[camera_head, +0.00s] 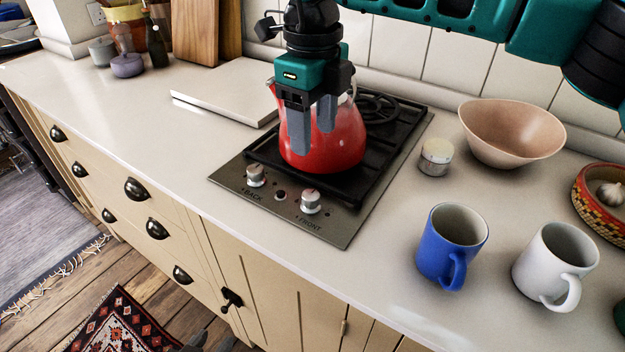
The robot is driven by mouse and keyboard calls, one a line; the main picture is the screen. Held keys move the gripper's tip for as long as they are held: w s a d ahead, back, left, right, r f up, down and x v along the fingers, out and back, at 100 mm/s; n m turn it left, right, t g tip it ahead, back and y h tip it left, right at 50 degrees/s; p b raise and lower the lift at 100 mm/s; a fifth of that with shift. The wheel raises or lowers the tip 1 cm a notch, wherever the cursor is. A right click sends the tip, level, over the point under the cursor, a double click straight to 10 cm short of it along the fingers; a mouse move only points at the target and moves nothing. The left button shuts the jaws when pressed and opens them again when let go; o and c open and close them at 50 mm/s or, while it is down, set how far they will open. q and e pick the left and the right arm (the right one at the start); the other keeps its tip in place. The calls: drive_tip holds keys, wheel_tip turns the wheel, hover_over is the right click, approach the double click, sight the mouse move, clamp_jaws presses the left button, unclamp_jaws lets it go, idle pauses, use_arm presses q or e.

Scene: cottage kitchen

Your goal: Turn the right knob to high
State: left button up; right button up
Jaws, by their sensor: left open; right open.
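The hob (345,225) has two silver knobs on its front panel. The right knob (311,202), by the word FRONT, has a small red mark near its top; its exact setting is too small to read. The left knob (256,176) is by the word BACK. My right gripper (313,140) hangs with its fingers down and apart, above and behind the knobs, in front of a red glass kettle (343,145). It is empty and apart from the right knob. My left gripper (213,343) shows only as dark tips at the bottom edge, low by the cabinets.
A blue mug (440,262), a white mug (540,275), a small jar (435,158) and a pink bowl (505,120) stand right of the hob. A white board (215,95) lies to its left. The counter in front of the knobs is clear.

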sight(313, 195)
wheel_tip(313, 195, down, 12)
drive_tip(key=shift+s+f, duration=0.1)
drive_tip(key=shift+f, duration=0.05)
idle(0.4)
drive_tip(key=c, duration=1)
drive_tip(key=shift+c, duration=0.2)
